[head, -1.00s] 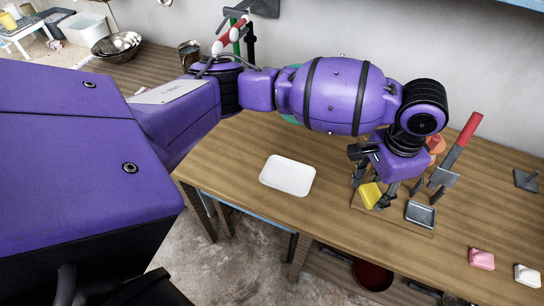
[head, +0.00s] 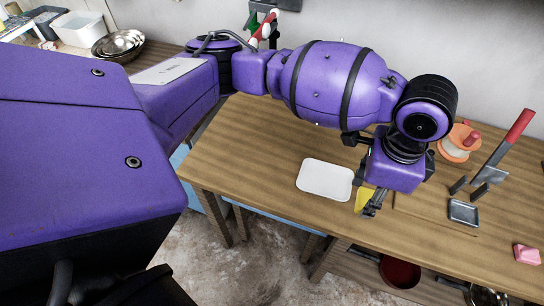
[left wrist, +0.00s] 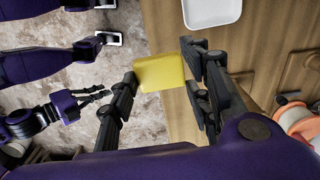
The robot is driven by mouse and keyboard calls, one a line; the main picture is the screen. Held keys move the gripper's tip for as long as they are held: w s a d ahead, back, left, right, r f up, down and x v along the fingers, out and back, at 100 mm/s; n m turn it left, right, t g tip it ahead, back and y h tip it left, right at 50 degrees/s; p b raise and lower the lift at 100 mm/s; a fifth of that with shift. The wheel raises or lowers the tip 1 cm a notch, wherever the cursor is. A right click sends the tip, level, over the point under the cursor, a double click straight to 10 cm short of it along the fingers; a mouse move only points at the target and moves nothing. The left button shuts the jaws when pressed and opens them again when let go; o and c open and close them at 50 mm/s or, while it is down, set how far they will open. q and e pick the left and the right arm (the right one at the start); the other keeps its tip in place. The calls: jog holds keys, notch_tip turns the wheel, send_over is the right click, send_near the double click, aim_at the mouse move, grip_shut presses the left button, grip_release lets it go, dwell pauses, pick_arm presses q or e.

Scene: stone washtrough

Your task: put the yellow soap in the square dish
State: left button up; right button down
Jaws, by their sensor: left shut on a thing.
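The yellow soap (head: 361,199) is between the fingers of my left gripper (head: 367,201), which is shut on it. The left wrist view shows the soap (left wrist: 160,72) between the two black fingers, seen over the table's front edge. A white shallow dish with rounded corners (head: 325,179) lies on the table just left of the soap. It shows partly at the top of the left wrist view (left wrist: 212,12). A smaller dark grey, squarish dish (head: 463,212) lies further right. My right gripper (left wrist: 80,105) shows small in the left wrist view; its opening is unclear.
On the wooden table (head: 265,150), a red-handled tool (head: 505,145) stands upright in a dark holder beside an orange spool (head: 459,142). A pink block (head: 527,254) lies at right. Metal bowls (head: 118,45) stand at the far left. Table left of the white dish is clear.

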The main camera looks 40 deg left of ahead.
pick_arm(q)
jog(key=shift+s+a, duration=0.15)
jog(key=shift+a, duration=0.2)
jog(key=w+a+f, duration=0.4)
jog(key=w+a, duration=0.1)
jog(key=a, duration=0.2)
jog(key=b, duration=0.1)
send_near(325, 181)
jog(key=shift+s+d+f, duration=0.45)
jog(key=shift+s+d, duration=0.15)
jog(key=shift+w+a+f, duration=0.4)
jog(key=shift+a+f, duration=0.05)
jog(key=shift+f, duration=0.2)
jog(key=f, duration=0.3)
jog(key=shift+w+a+f, duration=0.15)
jog(key=shift+a+f, duration=0.05)
jog(key=shift+f, duration=0.05)
pick_arm(e)
jog(key=shift+s+f, duration=0.45)
jog(key=shift+f, duration=0.3)
jog(key=shift+d, duration=0.1)
pick_arm(q)
jog(key=o, duration=1)
